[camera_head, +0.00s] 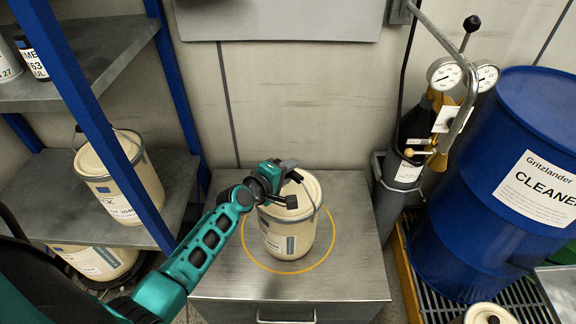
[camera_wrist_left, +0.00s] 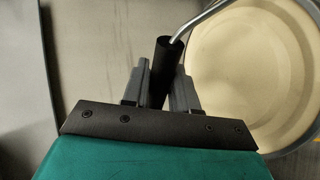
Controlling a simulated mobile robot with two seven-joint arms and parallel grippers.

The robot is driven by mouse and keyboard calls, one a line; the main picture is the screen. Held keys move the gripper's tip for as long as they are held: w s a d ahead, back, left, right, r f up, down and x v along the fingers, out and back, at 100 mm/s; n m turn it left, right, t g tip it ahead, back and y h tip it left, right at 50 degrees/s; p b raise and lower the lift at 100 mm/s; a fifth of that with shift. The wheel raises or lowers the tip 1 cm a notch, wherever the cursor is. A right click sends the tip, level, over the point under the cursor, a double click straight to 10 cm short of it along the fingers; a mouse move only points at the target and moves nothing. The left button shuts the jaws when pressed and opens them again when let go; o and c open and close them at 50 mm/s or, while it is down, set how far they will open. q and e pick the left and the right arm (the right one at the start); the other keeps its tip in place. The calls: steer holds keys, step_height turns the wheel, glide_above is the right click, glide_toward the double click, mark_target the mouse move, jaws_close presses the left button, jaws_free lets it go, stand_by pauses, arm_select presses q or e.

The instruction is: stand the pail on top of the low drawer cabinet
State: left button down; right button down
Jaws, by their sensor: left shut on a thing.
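The cream pail (camera_head: 290,222) stands upright on top of the low drawer cabinet (camera_head: 345,225), inside a yellow ring marked on the metal top. My left gripper (camera_head: 288,198) is at the pail's upper left, beside its lid. In the left wrist view the left gripper (camera_wrist_left: 165,88) is shut on the black grip of the pail's wire handle (camera_wrist_left: 163,65), and the pail's lid (camera_wrist_left: 255,70) lies to the right. Whether the pail's base touches the top all round is hard to tell. My right gripper does not show.
A blue-post shelf (camera_head: 70,95) with cream pails and cans stands at the left. A gas cylinder (camera_head: 405,160) with gauges (camera_head: 444,74) and a blue drum (camera_head: 500,240) on a grated pallet stand at the right. The cabinet top is otherwise clear.

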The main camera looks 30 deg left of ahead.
arm_select(q)
steer(key=shift+w+a+r, duration=0.1)
steer(key=shift+w+r, duration=0.15)
steer(key=shift+r, duration=0.05)
steer(key=c, duration=1.3)
jaws_free()
steer(key=shift+s+f, duration=0.2)
steer(key=shift+f, duration=0.25)
steer(key=o, duration=0.4)
steer(key=shift+r, duration=0.1)
steer(key=shift+s, duration=0.1)
steer(key=p+v, duration=0.2)
steer(key=v, duration=0.9)
steer(key=shift+s+d+f+m+g, duration=0.5)
steer(key=shift+s+d+f+m, duration=0.4)
steer(key=shift+s+d+m, duration=1.55)
steer(key=shift+s+d+f+m+g, duration=0.7)
steer(key=shift+s+m, duration=1.1)
steer(key=shift+m, duration=1.75)
steer(key=shift+s+d+f+m+g, duration=0.3)
steer(key=shift+s+d+f+m, duration=0.85)
steer(key=shift+s+d+m, duration=1.35)
